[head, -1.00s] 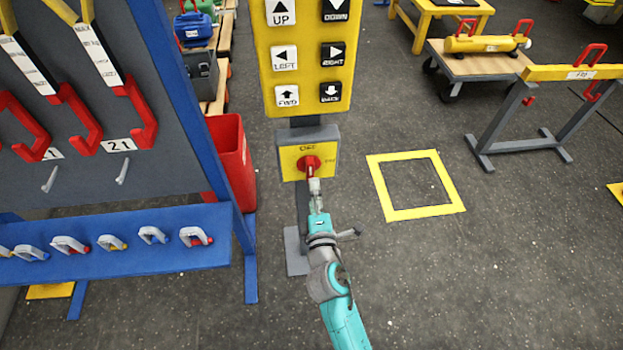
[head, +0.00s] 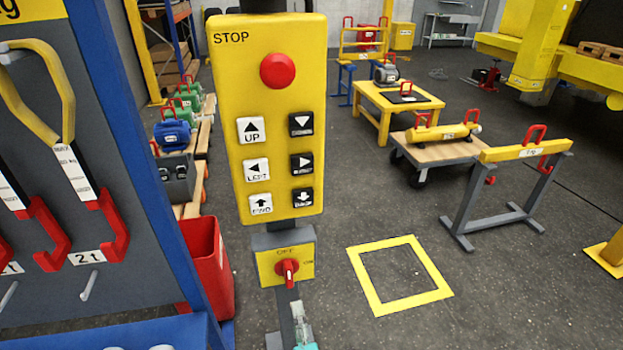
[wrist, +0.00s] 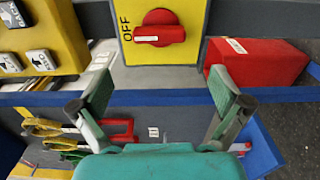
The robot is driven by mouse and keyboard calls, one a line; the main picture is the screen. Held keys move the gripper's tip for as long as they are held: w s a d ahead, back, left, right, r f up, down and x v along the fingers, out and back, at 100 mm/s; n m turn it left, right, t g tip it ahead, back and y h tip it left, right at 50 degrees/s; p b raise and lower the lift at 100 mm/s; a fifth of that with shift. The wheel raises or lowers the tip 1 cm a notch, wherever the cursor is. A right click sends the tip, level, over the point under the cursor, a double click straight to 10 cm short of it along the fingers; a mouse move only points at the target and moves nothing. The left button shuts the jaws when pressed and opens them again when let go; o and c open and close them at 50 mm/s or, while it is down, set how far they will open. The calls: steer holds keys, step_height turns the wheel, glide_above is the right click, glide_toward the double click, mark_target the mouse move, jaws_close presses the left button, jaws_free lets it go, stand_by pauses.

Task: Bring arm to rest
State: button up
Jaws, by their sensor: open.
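My gripper (head: 302,330) is at the bottom of the head view, just below the red rotary switch (head: 288,270) on its yellow plate. The wrist view shows its two fingers (wrist: 162,92) spread wide with nothing between them. In that view the red switch knob (wrist: 160,30) lies beyond the fingertips, apart from them. Its handle lines up with the OFF label, upright in the head view. Most of my arm is below the head view's edge.
The yellow control panel (head: 268,110) with a red stop button stands above the switch. A blue-framed rack (head: 130,130) and red bin (head: 208,265) stand left. A yellow floor square (head: 362,275) lies right, with open floor around it. A grey trestle (head: 460,215) stands farther right.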

steer(key=s+d+f+m+g+h, duration=0.1)
steer(key=s+d+f+m, duration=0.25)
steer(key=s+d, duration=0.55)
steer(key=s+d+f+m+g, duration=0.1)
steer(key=s+d+f+m, duration=0.1)
steer(key=s+d+m, duration=0.6)
steer(key=s+d+r+m+h, duration=0.1)
steer(key=s+d+r+m, duration=0.1)
steer(key=s, duration=0.5)
steer(key=s+d+r+m+h, duration=0.1)
steer(key=s+d+r+m, duration=0.1)
steer(key=s+r+m, duration=0.2)
steer(key=s+d+r+m+h, duration=0.2)
steer(key=s+r+m, duration=0.1)
steer(key=s, duration=0.7)
steer(key=shift+s+d+r+m+g, duration=0.2)
steer(key=shift+s+d+m+g, duration=0.1)
steer(key=shift+m, duration=0.15)
